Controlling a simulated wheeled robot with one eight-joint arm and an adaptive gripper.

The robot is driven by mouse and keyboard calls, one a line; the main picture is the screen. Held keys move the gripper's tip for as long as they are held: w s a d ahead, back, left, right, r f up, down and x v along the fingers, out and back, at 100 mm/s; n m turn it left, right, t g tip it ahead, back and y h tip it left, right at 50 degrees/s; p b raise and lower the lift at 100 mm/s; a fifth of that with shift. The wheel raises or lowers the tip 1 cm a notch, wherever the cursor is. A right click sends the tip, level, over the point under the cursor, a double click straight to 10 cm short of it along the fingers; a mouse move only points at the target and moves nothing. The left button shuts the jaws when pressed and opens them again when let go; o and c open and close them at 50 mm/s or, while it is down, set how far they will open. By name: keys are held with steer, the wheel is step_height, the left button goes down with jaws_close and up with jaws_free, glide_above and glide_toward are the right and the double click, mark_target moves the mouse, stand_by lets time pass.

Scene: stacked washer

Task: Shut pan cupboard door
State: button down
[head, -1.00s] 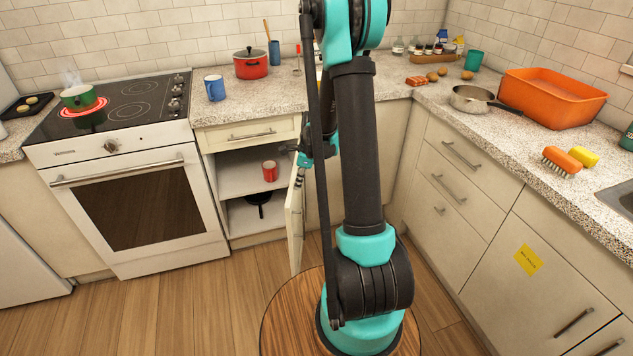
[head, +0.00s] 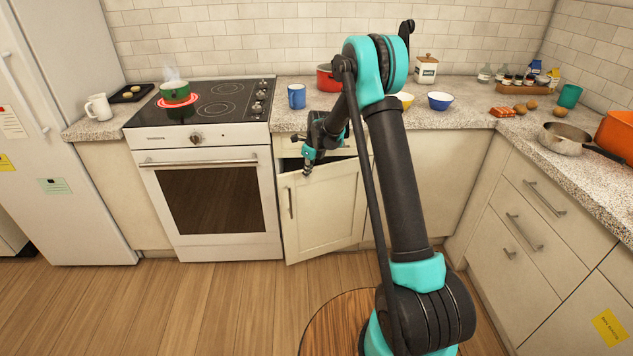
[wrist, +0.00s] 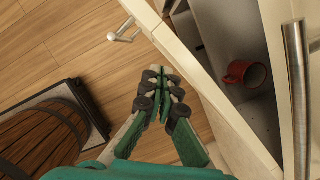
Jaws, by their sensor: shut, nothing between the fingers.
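The pan cupboard door (head: 332,205) is a cream panel standing ajar below the counter, right of the oven. Its free left edge stands out from the frame, with a dark gap along the top. The bar handle (head: 290,203) is near that edge, and also shows in the wrist view (wrist: 124,31). My gripper (head: 306,172) is shut and empty at the upper left of the door, on its outer side. In the wrist view its fingertips (wrist: 160,78) are close to the door's top edge; contact is unclear.
The oven (head: 205,200) stands left of the cupboard. A green pot (head: 175,92) steams on a glowing burner. The wooden floor (head: 220,300) in front is clear.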

steer(key=shift+w+a, duration=0.3)
steer(key=shift+w, duration=0.5)
steer(key=shift+w+a, duration=0.3)
steer(key=shift+w, duration=0.45)
steer(key=shift+s, duration=0.1)
